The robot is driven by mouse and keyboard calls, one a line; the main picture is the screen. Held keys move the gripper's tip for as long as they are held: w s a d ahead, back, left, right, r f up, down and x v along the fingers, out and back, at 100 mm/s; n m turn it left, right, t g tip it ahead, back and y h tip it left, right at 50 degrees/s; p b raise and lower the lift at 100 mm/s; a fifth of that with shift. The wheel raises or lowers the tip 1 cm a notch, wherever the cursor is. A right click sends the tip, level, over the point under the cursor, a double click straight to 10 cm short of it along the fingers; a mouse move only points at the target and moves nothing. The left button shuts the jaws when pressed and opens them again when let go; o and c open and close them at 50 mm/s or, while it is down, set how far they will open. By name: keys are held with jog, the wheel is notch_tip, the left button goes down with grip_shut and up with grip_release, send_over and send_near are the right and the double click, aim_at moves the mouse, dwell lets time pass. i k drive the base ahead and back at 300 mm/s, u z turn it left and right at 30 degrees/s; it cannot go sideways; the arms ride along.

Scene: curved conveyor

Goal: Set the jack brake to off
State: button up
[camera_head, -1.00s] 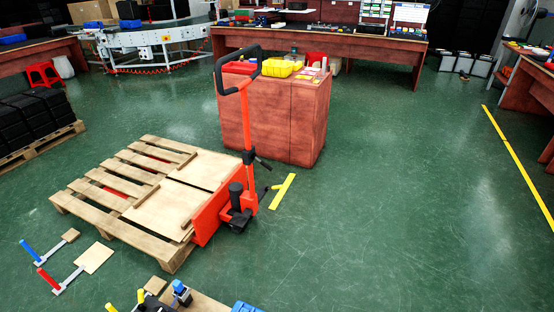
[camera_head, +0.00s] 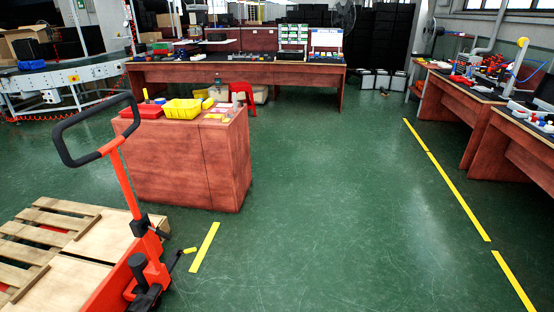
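An orange-red pallet jack (camera_head: 125,180) with a black loop handle (camera_head: 68,137) stands at the lower left, beside a wooden pallet (camera_head: 22,240). Its forks seem to be under the pallet. A small lever with a yellow end (camera_head: 189,250) sticks out to the right near its base; I cannot tell whether this is the brake or how it is set. The lowest part of the jack is cut off by the frame's bottom edge. My gripper is not in view.
A red-brown cabinet (camera_head: 170,170) with a yellow bin (camera_head: 182,109) on top stands behind the jack. Long workbenches (camera_head: 235,72) line the back and right. Yellow tape (camera_head: 205,247) lies beside the jack. Green floor (camera_head: 325,220) at centre and right is clear.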

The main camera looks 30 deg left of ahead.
aim_at(158, 231)
jog(key=z, duration=0.05)
jog(key=i, duration=2.15)
jog(key=u, duration=3.25)
jog(key=i, duration=1.05)
jog(key=z, duration=0.1)
